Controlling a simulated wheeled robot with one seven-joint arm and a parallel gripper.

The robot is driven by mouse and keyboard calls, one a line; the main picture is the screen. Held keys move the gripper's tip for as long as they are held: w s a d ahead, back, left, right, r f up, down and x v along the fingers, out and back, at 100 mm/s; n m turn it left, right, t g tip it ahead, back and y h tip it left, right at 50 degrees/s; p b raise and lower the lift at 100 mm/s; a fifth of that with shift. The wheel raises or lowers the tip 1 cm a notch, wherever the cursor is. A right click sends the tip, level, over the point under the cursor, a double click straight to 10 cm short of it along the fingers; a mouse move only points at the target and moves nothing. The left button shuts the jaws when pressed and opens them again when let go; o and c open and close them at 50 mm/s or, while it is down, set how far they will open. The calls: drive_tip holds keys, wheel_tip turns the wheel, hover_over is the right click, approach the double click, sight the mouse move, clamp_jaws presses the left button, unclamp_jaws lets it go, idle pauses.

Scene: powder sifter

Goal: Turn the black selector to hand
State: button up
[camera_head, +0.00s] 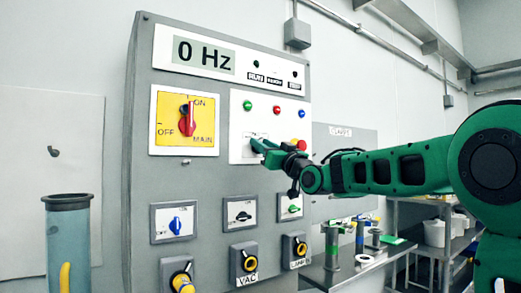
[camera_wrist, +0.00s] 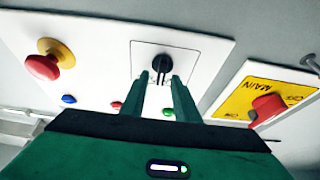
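A black selector knob (camera_wrist: 162,64) sits on a small white plate (camera_wrist: 190,60) on the white control panel, in the upper middle of the wrist view. My gripper (camera_wrist: 163,76) points at it, its two green fingers apart with the knob between or just beyond their tips. I cannot tell whether they touch it. In the head view my gripper (camera_head: 258,147) is at the white panel (camera_head: 240,100) and hides most of this selector. Another black selector (camera_head: 239,215) is on a lower plate of the same cabinet.
A red MAIN switch (camera_head: 187,119) on yellow is left of my gripper. A red mushroom button (camera_wrist: 45,66) on a yellow base is on its other side, with small coloured lamps (camera_head: 276,110) above. The display (camera_head: 203,56) reads 0 Hz.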

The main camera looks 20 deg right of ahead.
drive_tip(key=shift+c, duration=0.3)
clamp_jaws()
drive_tip(key=shift+f, duration=0.1)
